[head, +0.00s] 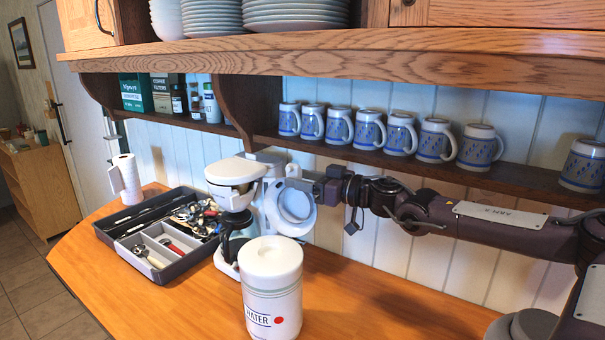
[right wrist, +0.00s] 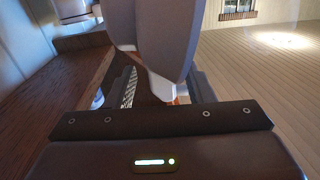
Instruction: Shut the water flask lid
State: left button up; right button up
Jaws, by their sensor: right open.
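The white water flask (head: 272,300), with "WATER" lettering and a red dot, stands upright at the counter's front. Its top (head: 271,256) looks smooth and white. Behind it a white round lid-like disc (head: 293,206) with a raised rim stands nearly upright; I cannot tell whether it belongs to the flask or the coffee maker. My right gripper (head: 308,187) comes in from the right, at this disc's upper right edge, and is open. In the right wrist view a pale grey curved piece (right wrist: 162,45) reaches down between the fingers; contact is unclear. My left gripper is not in view.
A white coffee maker (head: 234,182) stands left of the disc. A dark utensil tray (head: 180,272) and a paper towel roll (head: 127,178) are further left. A shelf (head: 400,165) with several blue-patterned mugs hangs above my right arm. The counter right of the flask is clear.

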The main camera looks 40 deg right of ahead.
jog(key=shift+a+r, duration=0.1)
jog(key=shift+a, duration=0.05)
jog(key=shift+w, duration=0.1)
grip_shut()
dwell(0.3)
jog(key=s+a+n+b, duration=0.3)
jog(key=a+n+b, duration=0.4)
jog(key=a+b, duration=0.1)
jog(key=shift+f+b, duration=0.25)
jog(key=shift+b, duration=0.4)
grip_release()
jog(key=shift+s, duration=0.1)
